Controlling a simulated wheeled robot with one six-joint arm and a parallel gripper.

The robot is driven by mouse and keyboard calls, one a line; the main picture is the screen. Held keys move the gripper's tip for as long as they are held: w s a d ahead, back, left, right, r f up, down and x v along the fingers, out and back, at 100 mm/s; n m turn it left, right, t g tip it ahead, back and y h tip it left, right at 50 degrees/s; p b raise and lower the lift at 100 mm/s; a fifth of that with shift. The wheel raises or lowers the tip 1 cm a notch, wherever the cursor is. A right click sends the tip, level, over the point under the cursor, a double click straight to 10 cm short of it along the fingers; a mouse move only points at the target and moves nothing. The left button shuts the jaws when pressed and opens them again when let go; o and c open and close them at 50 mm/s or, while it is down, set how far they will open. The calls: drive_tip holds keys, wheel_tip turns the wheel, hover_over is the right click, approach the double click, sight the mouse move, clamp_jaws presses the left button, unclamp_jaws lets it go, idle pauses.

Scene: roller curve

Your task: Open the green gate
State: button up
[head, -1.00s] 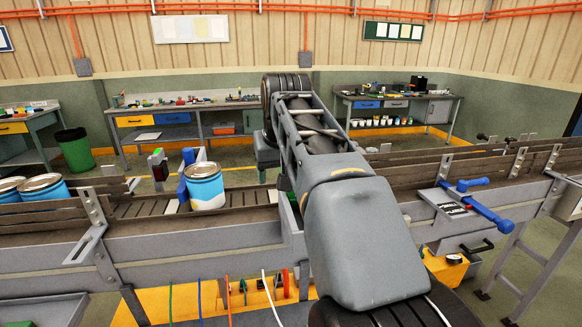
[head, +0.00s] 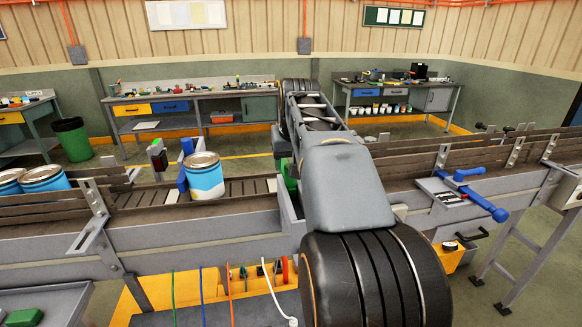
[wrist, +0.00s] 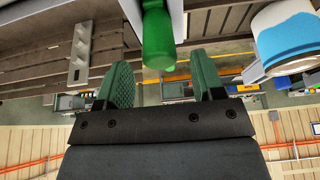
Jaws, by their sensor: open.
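A green handle (wrist: 158,38), which I take to be part of the green gate, hangs into the wrist view at the top centre. A small green part (head: 290,177) also shows beside my arm at the conveyor in the head view; most of it is hidden by the arm. My gripper (wrist: 162,76) is open and empty, its two green fingers apart. In the wrist picture the handle's rounded end lies between and just above the fingertips. I cannot tell whether they touch. The head view hides the gripper behind my arm.
A blue-and-white can (head: 203,177) stands on the conveyor (head: 240,188) left of the arm, near a blue gate (head: 186,160). More cans stand at the far left. A blue lever (head: 470,190) sits on the right conveyor rail. Workbenches line the back wall.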

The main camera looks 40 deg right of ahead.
drive_tip(key=shift+x, duration=1.35)
drive_tip(key=shift+c, duration=0.3)
clamp_jaws()
